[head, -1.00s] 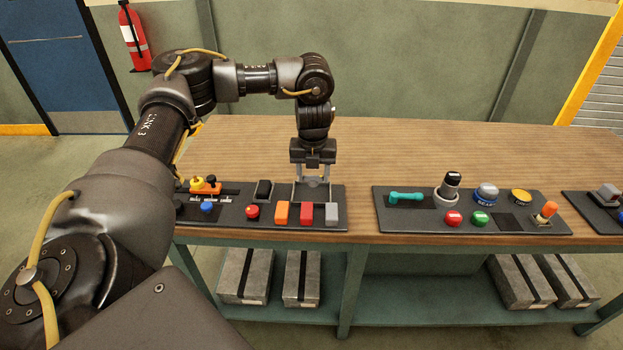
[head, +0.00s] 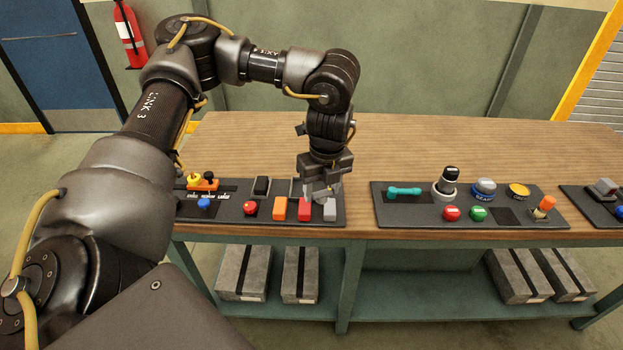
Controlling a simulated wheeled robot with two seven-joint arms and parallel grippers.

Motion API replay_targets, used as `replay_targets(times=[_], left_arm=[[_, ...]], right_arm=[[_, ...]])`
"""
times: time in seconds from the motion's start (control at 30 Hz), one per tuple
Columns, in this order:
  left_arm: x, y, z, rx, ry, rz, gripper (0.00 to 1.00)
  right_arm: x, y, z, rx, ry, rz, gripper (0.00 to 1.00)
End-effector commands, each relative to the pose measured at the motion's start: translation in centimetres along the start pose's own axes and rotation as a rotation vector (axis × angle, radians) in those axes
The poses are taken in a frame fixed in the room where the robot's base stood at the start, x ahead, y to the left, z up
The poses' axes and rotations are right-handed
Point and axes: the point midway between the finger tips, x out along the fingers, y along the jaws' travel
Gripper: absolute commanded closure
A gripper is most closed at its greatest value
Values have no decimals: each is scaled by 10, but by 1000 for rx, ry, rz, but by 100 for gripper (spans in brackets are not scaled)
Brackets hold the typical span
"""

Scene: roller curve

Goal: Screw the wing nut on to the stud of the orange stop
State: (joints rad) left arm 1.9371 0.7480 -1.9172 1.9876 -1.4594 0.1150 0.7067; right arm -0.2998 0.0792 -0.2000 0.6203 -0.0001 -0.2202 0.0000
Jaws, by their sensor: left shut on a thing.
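My left gripper (head: 322,193) is far to the right of the stop, low over the right part of the same panel, just behind the red and grey blocks. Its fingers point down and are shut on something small. The fingers hide most of it, so I cannot tell whether it is the wing nut. My right gripper is not in view.
The left panel (head: 226,214) also carries a blue button (head: 204,203), a red button (head: 250,207), an orange block (head: 280,207), a red block (head: 304,209) and a grey block (head: 330,209). A second panel (head: 400,213) stands to the right. The wooden tabletop (head: 450,150) behind is clear.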

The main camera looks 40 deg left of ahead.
Motion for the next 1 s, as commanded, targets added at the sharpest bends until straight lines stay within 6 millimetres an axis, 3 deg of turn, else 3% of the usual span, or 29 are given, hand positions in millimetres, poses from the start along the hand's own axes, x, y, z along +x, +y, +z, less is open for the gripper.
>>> replay_targets(times=[0.3,0.5,0.7,1.0], left_arm=[[10,-14,-63,-808,-2,101,70],[15,-16,-95,-1242,-1,153,70],[17,-16,-113,-1485,0,182,70],[18,-17,-118,-1553,0,189,70]], right_arm=[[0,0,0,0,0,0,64],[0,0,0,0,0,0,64],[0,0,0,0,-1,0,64],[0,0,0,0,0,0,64]])
